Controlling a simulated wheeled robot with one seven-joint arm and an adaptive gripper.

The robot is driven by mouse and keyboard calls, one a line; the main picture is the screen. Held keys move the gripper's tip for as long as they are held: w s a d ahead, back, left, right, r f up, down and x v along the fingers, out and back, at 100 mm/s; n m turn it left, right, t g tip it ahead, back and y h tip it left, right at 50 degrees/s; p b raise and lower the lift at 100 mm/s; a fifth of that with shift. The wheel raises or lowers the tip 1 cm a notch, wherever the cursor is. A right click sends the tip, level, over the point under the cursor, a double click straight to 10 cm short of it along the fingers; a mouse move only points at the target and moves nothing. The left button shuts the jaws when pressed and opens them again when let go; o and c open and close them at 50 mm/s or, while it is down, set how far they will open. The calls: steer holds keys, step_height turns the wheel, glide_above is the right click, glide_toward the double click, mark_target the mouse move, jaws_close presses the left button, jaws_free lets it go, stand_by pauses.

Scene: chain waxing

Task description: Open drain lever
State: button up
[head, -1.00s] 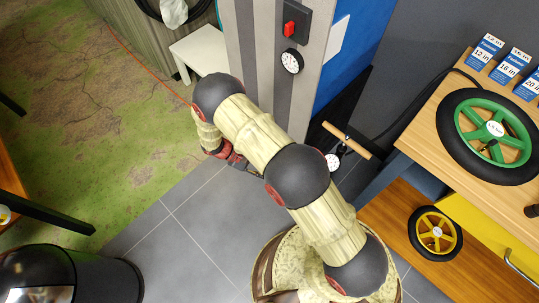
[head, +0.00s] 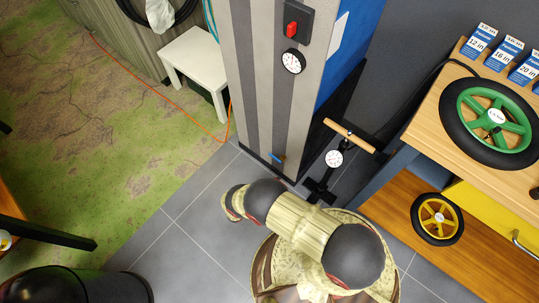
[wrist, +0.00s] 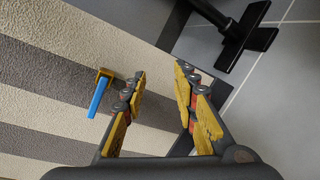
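The drain lever (head: 278,158) is a small blue handle low on the front of the striped column (head: 262,100). In the wrist view the blue lever (wrist: 98,97) extends from a yellow-brass fitting (wrist: 104,74) on the striped face. My gripper (wrist: 160,78) is open and empty, with yellow pads on its two fingers. The lever lies to the left of the left finger in the wrist view, apparently apart from it. In the head view my gripper is hidden, and only my folded arm shows below the column.
A black floor pump (head: 334,160) with a wooden handle stands right of the column; its black foot (wrist: 247,38) shows in the wrist view. A white stool (head: 198,68) stands left. A wooden workbench (head: 432,118) with wheels is at right. Grey floor tiles (head: 190,240) are clear at left.

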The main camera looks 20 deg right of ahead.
mark_target(271, 155)
steer(key=w+a+r+m+t, duration=0.3)
steer(key=w+a+r, duration=0.25)
steer(key=w, duration=0.35)
steer(key=shift+m+t, duration=0.5)
steer(key=shift+r+b+x, duration=0.1)
steer(key=shift+b+x, duration=0.2)
steer(key=shift+x, duration=1.65)
steer(key=shift+r+b+x, duration=0.15)
steer(key=shift+b+x, duration=0.15)
steer(key=shift+x, duration=1.6)
steer(key=shift+w+a, duration=0.1)
steer(key=shift+w, duration=0.1)
steer(key=c, duration=0.3)
steer(key=c, duration=0.4)
jaws_close()
